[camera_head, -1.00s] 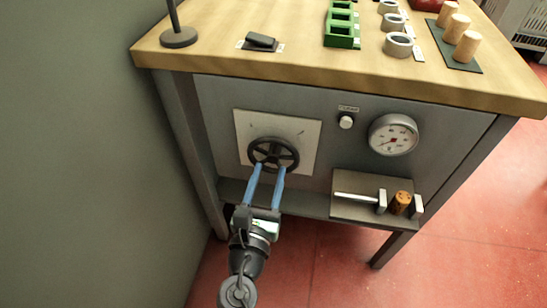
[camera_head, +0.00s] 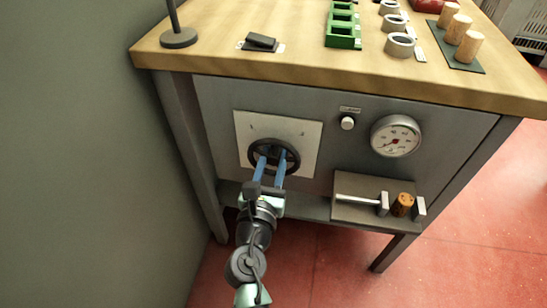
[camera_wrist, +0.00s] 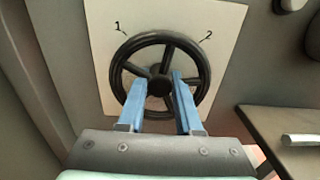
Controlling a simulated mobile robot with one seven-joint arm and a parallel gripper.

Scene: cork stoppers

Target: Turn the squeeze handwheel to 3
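The black spoked handwheel (camera_head: 294,160) is on a pale plate (camera_head: 308,132) on the grey bench front. In the wrist view the handwheel (camera_wrist: 119,72) shows the marks "1" and "2" on the plate above it; no "3" is visible. My gripper (camera_head: 268,155) is at the wheel with its two blue fingers apart, one on each side of the dark hub (camera_wrist: 159,85). The fingers overlap the wheel's lower half; whether they touch the hub or spokes I cannot tell. A brown cork (camera_head: 402,205) sits between the pale jaws of the squeeze (camera_head: 360,213) at right.
A round gauge (camera_head: 396,136) and a white knob (camera_head: 347,123) are on the panel right of the wheel. The wooden bench top (camera_head: 290,62) overhangs above. The squeeze shelf juts out at lower right. A plain wall (camera_head: 70,150) is close on the left.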

